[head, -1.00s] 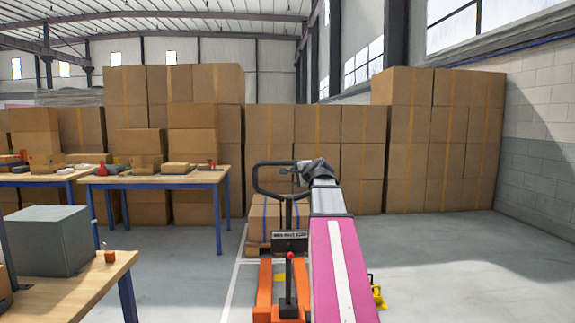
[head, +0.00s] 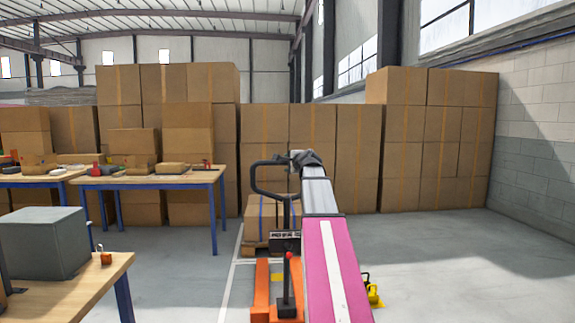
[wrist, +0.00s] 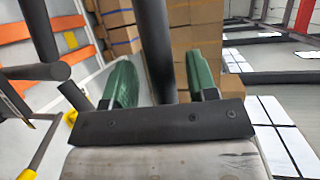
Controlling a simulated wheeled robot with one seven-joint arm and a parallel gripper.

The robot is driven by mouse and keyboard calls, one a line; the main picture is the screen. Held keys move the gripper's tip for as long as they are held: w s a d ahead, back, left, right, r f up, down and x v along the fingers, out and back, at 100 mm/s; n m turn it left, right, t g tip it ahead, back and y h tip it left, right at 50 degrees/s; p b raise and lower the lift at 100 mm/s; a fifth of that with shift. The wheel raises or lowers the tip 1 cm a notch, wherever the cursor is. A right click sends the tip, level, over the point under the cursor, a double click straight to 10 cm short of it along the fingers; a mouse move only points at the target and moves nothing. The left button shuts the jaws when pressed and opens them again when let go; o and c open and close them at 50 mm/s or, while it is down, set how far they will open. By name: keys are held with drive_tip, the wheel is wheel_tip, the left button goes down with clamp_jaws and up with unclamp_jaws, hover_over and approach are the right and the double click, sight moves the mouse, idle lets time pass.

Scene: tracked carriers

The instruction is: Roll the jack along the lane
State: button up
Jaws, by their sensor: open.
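The orange pallet jack (head: 261,290) stands in the lower middle of the head view, with a black loop handle (head: 254,182) on its upright tiller. My gripper (head: 306,158) is at the right side of the handle's top, at the end of my pink and grey arm. In the wrist view my gripper (wrist: 163,65) shows two green fingers spread apart, with a dark bar of the handle (wrist: 155,40) running between them. A gap shows beside the bar, at least on the right. My arm hides part of the jack. The lane is edged by a white floor line (head: 229,285).
A carton on a pallet (head: 257,222) stands just beyond the jack. Workbenches (head: 195,178) (head: 75,290) line the left. Stacked cartons (head: 310,140) fill the back. A yellow object (head: 372,292) lies right of my arm. The floor at right is open.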

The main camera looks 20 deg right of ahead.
drive_tip(key=shift+x, duration=0.85)
drive_tip(key=shift+s, duration=0.1)
clamp_jaws()
